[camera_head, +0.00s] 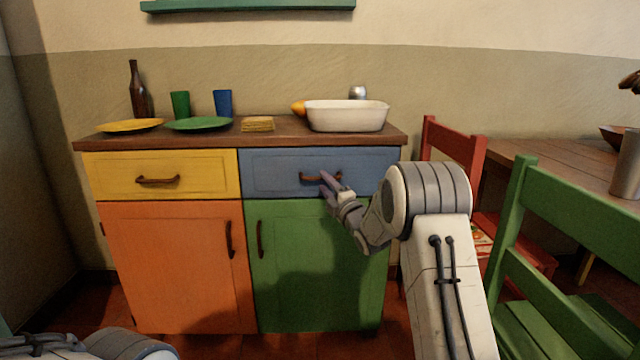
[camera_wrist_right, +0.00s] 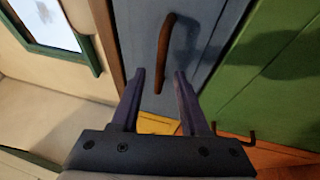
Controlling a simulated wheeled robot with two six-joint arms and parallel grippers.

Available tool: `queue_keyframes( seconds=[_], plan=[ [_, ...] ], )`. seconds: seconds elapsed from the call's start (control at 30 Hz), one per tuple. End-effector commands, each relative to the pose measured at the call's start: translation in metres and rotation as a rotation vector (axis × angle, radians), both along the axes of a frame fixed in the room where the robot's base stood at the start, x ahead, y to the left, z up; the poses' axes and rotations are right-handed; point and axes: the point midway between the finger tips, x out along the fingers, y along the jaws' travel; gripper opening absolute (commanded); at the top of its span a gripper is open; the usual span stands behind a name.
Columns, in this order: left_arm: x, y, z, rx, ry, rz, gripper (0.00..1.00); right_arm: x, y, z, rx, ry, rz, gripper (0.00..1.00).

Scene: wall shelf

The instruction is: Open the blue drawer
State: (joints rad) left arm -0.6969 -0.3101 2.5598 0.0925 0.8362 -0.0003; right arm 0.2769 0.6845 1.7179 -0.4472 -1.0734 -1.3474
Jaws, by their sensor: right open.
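The blue drawer (camera_head: 270,172) is at the upper right of the cabinet, its front flush with the yellow drawer beside it. Its brown bar handle (camera_head: 310,177) is partly hidden behind my right gripper (camera_head: 328,180) in the head view. In the right wrist view the handle (camera_wrist_right: 163,55) stands out from the blue front (camera_wrist_right: 215,25), its near end just ahead of the gap between my open fingers (camera_wrist_right: 160,80). The fingers hold nothing; whether they touch the handle I cannot tell. Part of my left arm shows at the lower left, but its gripper is out of view.
The yellow drawer (camera_head: 110,172), orange door (camera_head: 170,260) and green door (camera_head: 315,290) share the cabinet. On its top (camera_head: 275,137) stand plates, cups, a bottle and a white basin (camera_head: 345,117). A red chair (camera_head: 455,140) and green chair (camera_head: 560,250) crowd the right.

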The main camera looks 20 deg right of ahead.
Motion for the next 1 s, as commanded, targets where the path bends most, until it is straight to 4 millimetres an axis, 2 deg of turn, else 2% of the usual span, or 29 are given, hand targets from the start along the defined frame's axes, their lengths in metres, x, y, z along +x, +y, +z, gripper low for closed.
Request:
queue_keyframes(
  seconds=[0.1,0.23,0.6,0.63,0.73,0.77,1.0],
  plan=[
    [0.0,0.0,-0.005,0.0,0.0,0.0,0.55,0.017,0.003,0.002,0.0,-0.001,0.001,0.45],
    [0.0,0.0,-0.006,0.0,0.0,0.0,0.55,0.028,0.004,0.004,0.001,0.001,0.0,0.45],
    [0.0,0.0,-0.007,0.0,0.0,0.0,0.55,0.033,0.005,0.006,0.002,0.002,0.0,0.45],
    [0.0,0.0,-0.007,0.0,0.0,0.0,0.55,0.033,0.005,0.006,0.002,0.002,0.0,0.41],
    [0.0,0.0,-0.007,0.0,0.0,0.0,0.55,0.033,0.004,0.006,0.001,0.001,0.0,0.03],
    [0.0,0.0,-0.007,0.0,0.0,0.0,0.55,0.033,0.004,0.006,0.001,0.001,0.0,0.0],
    [0.0,0.0,-0.007,0.0,0.0,0.0,0.55,0.033,0.004,0.006,0.001,0.002,0.0,0.0]
  ],
)
